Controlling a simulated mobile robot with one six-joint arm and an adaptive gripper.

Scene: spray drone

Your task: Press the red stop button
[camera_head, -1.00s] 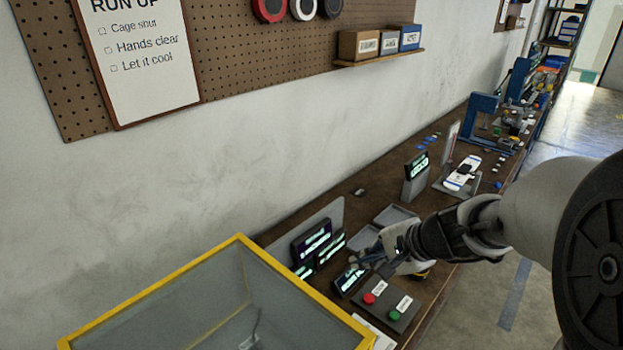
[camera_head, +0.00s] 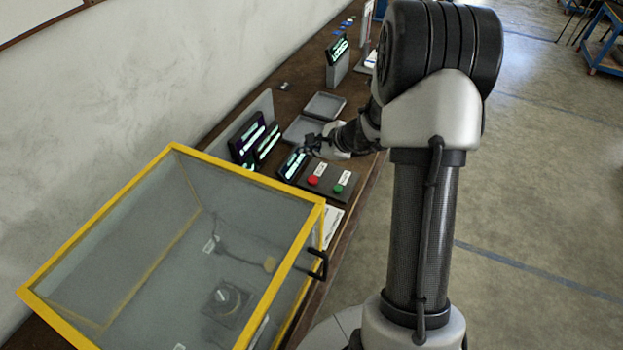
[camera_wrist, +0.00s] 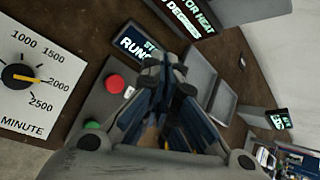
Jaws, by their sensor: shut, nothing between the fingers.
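The red stop button (camera_head: 313,181) sits on a dark control box (camera_head: 328,190) on the bench, left of a green button (camera_head: 340,188). In the wrist view the red button (camera_wrist: 115,84) is just left of my gripper (camera_wrist: 165,65), and the green button (camera_wrist: 92,126) is lower, partly at the edge of my gripper's body. My gripper (camera_head: 310,142) is shut and empty. It is above the bench, behind the control box in the head view and apart from the red button. The button's label is partly covered by the fingers in the wrist view.
A yellow-framed clear cage (camera_head: 180,148) stands on the bench at the front left. Small displays (camera_head: 293,163) stand close behind the control box. Grey trays (camera_head: 325,105) lie farther back. A dial card (camera_wrist: 28,78) lies left of the red button in the wrist view.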

